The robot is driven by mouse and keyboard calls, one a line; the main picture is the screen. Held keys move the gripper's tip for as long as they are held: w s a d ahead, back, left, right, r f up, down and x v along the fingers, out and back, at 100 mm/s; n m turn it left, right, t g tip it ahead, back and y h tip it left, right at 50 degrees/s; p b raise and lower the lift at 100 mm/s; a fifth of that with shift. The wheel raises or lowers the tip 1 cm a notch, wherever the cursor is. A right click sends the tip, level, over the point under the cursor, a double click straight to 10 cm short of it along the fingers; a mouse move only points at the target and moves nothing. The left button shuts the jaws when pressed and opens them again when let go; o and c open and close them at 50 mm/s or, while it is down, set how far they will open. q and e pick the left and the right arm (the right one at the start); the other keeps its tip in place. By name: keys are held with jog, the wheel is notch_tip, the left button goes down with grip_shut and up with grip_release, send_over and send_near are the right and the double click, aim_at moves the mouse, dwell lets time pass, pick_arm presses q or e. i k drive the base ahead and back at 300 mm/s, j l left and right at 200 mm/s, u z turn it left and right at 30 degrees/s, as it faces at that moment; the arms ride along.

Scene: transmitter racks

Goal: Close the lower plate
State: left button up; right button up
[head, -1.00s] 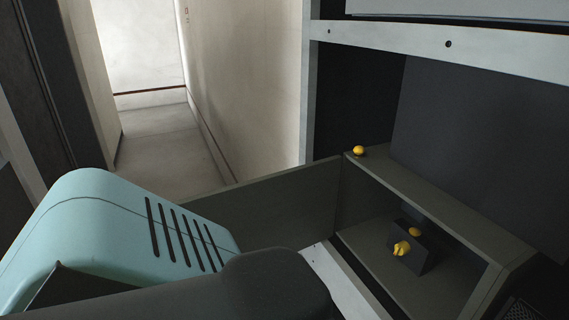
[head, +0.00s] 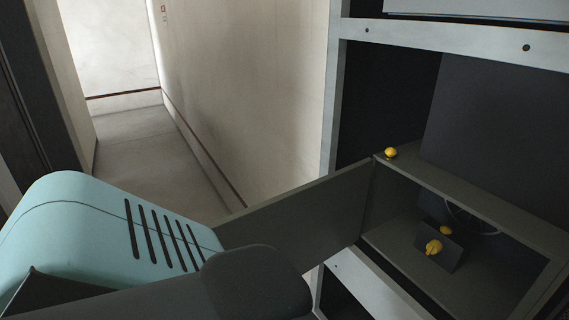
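The lower plate (head: 300,222) is a dark grey-green panel in the head view. It stands open, swung out to the left from the left edge of an open compartment (head: 400,236) in the rack. Its lower left part is hidden behind my own arm and body. Neither of my grippers shows in the head view, so I cannot see whether either one touches the plate.
Inside the compartment sits a small dark box (head: 437,245) with yellow knobs (head: 433,247). Another yellow knob (head: 391,153) is on the compartment's top edge. A pale rack frame (head: 335,110) stands left of it. A narrow corridor (head: 150,160) is clear at the left.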

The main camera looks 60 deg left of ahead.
aim_at(311, 223)
jog(key=k+j+z, duration=0.1)
jog(key=j, duration=0.3)
jog(key=k+j+z, duration=0.1)
jog(key=k+j, duration=0.2)
jog(key=j, duration=0.35)
jog(key=k+j+z, duration=0.1)
jog(key=j, duration=0.2)
jog(key=k+j, duration=0.1)
jog(key=j, duration=0.25)
jog(key=j+z, duration=0.25)
jog(key=j, duration=1.25)
